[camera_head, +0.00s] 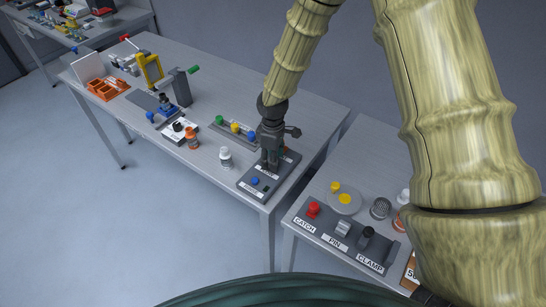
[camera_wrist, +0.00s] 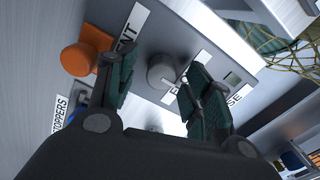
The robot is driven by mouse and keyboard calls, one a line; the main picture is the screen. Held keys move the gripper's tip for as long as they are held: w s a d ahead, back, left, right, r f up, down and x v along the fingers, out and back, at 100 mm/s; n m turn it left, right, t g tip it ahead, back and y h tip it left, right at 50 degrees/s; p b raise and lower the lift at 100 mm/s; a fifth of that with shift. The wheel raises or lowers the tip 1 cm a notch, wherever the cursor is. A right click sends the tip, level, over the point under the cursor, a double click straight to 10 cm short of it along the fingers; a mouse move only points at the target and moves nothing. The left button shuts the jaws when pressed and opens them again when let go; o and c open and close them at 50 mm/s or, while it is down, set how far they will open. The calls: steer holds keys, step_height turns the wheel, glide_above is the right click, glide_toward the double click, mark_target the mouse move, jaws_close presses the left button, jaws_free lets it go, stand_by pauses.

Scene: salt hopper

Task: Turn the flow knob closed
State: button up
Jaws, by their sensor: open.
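My gripper (camera_head: 270,160) points down over a grey control panel (camera_head: 253,190) at the near right corner of the long table. In the wrist view my gripper (camera_wrist: 158,82) is open, its two green-padded fingers apart. A round grey knob (camera_wrist: 161,71) shows between and beyond the fingertips, with a gap on each side. It appears to be the flow knob; the label beside it is partly covered by the right finger. The letters "SE" show on a label farther right. In the head view my gripper hides the knob.
An orange knob (camera_wrist: 78,59) sits close left of the left finger. A white bottle (camera_head: 225,157) and an orange bottle (camera_head: 192,138) stand left. A second table (camera_head: 340,160) stands right, beyond a gap.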

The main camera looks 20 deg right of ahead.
step_height(320, 180, up, 12)
stand_by(0.7)
stand_by(0.4)
